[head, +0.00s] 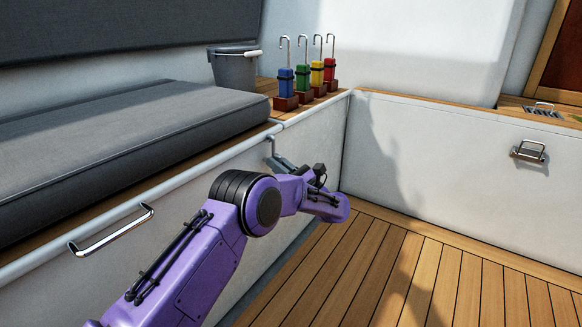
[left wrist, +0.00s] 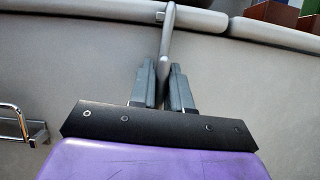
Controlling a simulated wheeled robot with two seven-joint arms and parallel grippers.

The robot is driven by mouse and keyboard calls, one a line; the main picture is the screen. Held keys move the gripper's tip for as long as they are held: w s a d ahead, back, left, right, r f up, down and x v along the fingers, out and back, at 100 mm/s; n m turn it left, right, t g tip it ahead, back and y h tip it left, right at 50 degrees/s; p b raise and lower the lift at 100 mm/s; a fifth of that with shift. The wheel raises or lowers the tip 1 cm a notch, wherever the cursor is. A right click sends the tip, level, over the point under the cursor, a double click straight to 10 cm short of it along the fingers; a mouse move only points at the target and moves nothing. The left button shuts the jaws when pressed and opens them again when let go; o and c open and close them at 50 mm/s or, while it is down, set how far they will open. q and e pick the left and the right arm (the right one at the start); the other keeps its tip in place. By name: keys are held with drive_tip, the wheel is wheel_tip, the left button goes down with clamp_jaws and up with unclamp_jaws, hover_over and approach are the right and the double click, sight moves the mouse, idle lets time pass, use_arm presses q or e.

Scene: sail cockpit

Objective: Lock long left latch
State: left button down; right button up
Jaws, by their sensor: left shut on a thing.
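The long left latch (head: 271,144) is a grey metal bar at the upper edge of the white locker front, below the bench. My left gripper (head: 280,160) reaches it from below and in front, and its fingers are shut on the bar. In the left wrist view, the latch (left wrist: 166,40) hangs from the rim and runs down between the two grey fingers of the gripper (left wrist: 163,75). The bar's lower end is hidden between the fingers. My right gripper is not in view.
A chrome handle (head: 112,230) is on the locker front at left. A short latch (head: 530,152) is on the right-hand panel. A grey bucket (head: 235,69) and several coloured blocks with hooks stand on the ledge above. The wooden floor (head: 420,270) is clear.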

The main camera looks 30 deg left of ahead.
use_arm(q)
drive_tip(key=shift+f+n+g, duration=0.1)
drive_tip(key=shift+n+g, duration=0.3)
drive_tip(key=shift+n, duration=0.1)
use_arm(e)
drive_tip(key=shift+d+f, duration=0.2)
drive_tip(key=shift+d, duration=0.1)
use_arm(q)
drive_tip(key=c, duration=1.2)
unclamp_jaws()
drive_tip(key=shift+d, duration=0.1)
drive_tip(key=shift+o, duration=0.2)
drive_tip(key=p+v, duration=0.3)
drive_tip(key=v, duration=0.7)
drive_tip(key=shift+d, duration=0.2)
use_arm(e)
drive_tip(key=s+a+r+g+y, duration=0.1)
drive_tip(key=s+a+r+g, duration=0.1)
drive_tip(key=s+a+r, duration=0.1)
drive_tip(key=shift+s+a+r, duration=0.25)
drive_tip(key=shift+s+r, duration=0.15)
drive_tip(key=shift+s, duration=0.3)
